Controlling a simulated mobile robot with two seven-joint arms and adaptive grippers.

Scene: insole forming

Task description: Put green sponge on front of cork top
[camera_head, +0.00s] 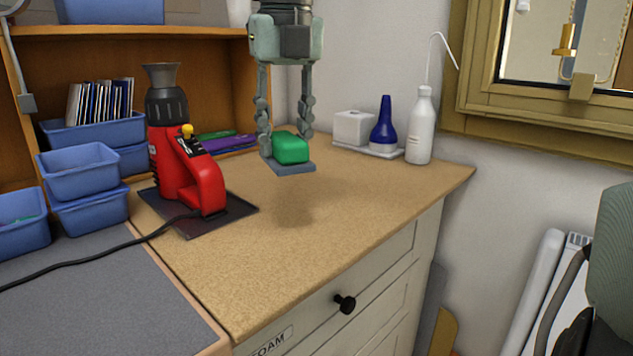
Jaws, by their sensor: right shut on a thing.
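The green sponge (291,148) is a bright green block on a flat grey-blue base. My right gripper (285,140) comes down from the top with its fingers pointing down and is shut on the sponge. It holds the sponge above the back part of the cork top (330,235), with a soft shadow on the cork below. The cork top is a tan surface on a white drawer cabinet, and its front part is bare. My left gripper is not in view.
A red machine (175,155) stands on a dark mat (225,217) at the left, with a black cable (85,265). Blue bins (80,172) stand further left.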

